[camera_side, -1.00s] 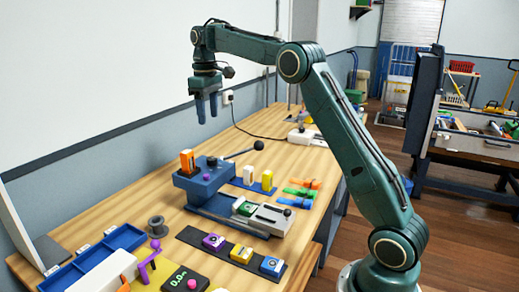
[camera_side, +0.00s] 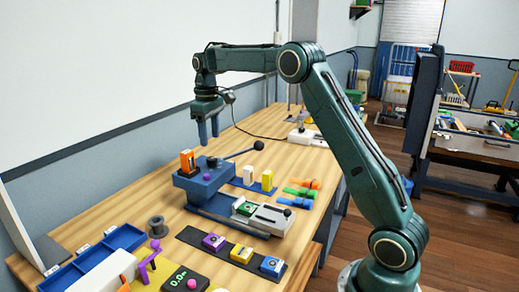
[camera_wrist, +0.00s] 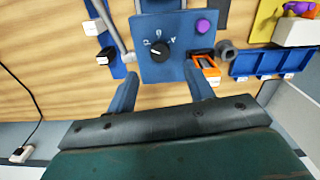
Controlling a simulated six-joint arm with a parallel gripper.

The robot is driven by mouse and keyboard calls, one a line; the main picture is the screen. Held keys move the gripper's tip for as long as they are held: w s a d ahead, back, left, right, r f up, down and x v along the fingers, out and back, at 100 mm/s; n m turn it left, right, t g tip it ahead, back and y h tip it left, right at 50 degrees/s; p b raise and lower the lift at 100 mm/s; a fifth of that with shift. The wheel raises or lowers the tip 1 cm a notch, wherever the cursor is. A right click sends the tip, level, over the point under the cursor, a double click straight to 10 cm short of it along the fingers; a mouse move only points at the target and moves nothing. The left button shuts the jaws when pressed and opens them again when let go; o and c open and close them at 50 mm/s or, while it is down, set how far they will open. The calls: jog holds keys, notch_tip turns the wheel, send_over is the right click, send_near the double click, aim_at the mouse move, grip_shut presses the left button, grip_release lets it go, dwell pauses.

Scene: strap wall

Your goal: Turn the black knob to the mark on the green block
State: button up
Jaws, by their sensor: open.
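The black knob (camera_wrist: 159,50) sits on a blue panel (camera_wrist: 150,70), with small white marks around it in the wrist view. A pale line shows on the knob, but I cannot tell which mark it points to. In the side view the knob (camera_side: 212,162) is on top of the blue box (camera_side: 205,182). The green block (camera_side: 246,208) sits at the left end of a grey holder; its mark is too small to read. My gripper (camera_side: 208,141) is open and empty, fingers pointing down, above the knob and apart from it. Its fingers also frame the panel's near side in the wrist view (camera_wrist: 161,88).
An orange piece (camera_side: 187,160) stands upright close to the knob, and a lever (camera_side: 243,152) slants out beside it. A purple button (camera_side: 207,177) is on the box. The wall is behind.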

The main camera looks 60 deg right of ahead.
aim_at(212, 158)
notch_tip(212, 158, down, 7)
jog(key=shift+f, duration=0.15)
dwell(0.4)
jog(key=c, duration=1)
